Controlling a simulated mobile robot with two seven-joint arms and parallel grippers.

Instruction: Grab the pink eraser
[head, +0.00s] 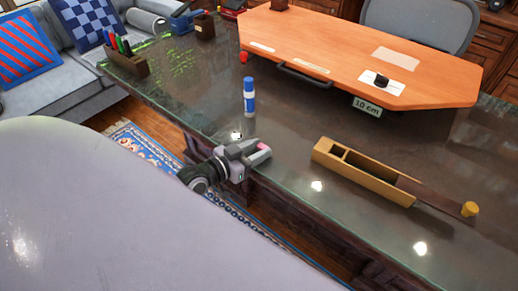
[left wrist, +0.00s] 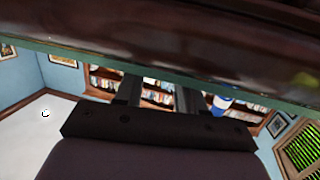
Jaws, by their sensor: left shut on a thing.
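The pink eraser (head: 264,147) shows as a small pink patch between the fingertips of my left gripper (head: 261,151) in the head view. The gripper is shut on it, at the near edge of the dark glass-topped desk (head: 290,122). I cannot tell whether the eraser touches the desk top. In the left wrist view the two dark fingers of my left gripper (left wrist: 158,92) show, but their tips and the eraser are hidden behind the desk edge (left wrist: 150,62). My right gripper is not in view.
A blue and white cylinder (head: 249,98) stands just behind the gripper. A long wooden box (head: 372,177) lies to the right, with a yellow-capped object (head: 469,209) beyond it. An orange board (head: 345,45) covers the back right. A pen holder (head: 127,66) stands far left.

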